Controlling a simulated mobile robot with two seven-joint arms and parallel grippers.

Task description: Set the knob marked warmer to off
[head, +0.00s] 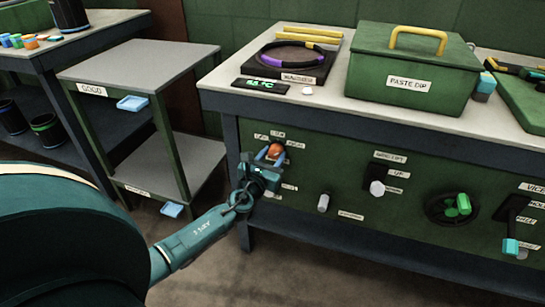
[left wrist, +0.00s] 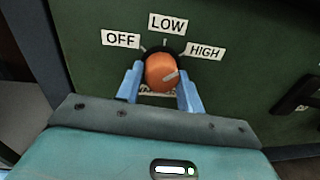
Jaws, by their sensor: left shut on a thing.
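The orange knob (head: 275,151) is on the left of the green front panel of the bench. In the left wrist view the knob (left wrist: 161,72) has OFF (left wrist: 121,39), LOW (left wrist: 168,24) and HIGH (left wrist: 205,52) labels around it. My right gripper is not in view.
Right of the knob on the panel are a grey peg (head: 323,202), a white-ended switch (head: 377,187), a green-handled wheel (head: 452,208) and a teal-tipped lever (head: 511,246). A green box (head: 413,65) stands on the bench. A two-shelf cart (head: 140,66) stands left.

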